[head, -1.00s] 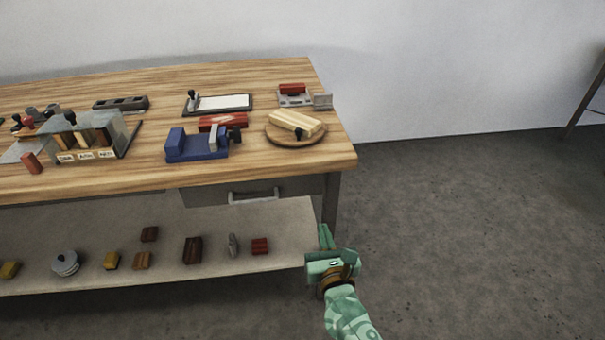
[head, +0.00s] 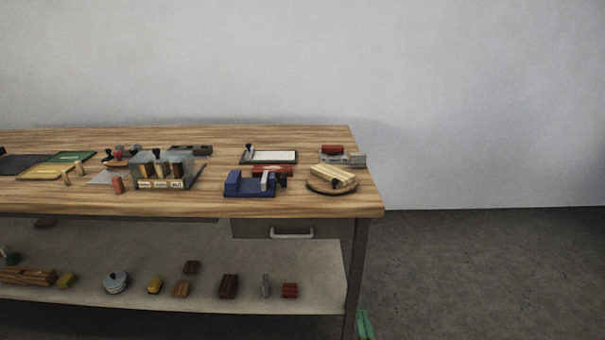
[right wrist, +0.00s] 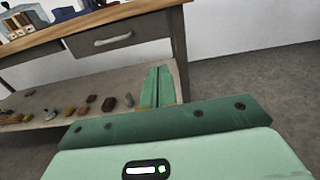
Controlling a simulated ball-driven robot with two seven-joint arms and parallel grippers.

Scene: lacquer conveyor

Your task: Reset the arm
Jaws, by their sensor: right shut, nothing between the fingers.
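My right gripper (head: 364,325) shows only as a green tip at the bottom edge of the head view, just right of the workbench's right leg. In the right wrist view its green fingers (right wrist: 158,86) are together with nothing between them. Beyond them are the bench's lower shelf and right leg. The gripper is below the tabletop, apart from the things on it. My left gripper is in neither view.
The workbench (head: 345,204) has a drawer (head: 293,234) under its right end. A blue vise (head: 246,185), a round wooden board (head: 332,189) and a clear box (head: 160,172) stand on top. Several blocks lie on the lower shelf (head: 215,290). The floor (head: 480,270) to the right is clear.

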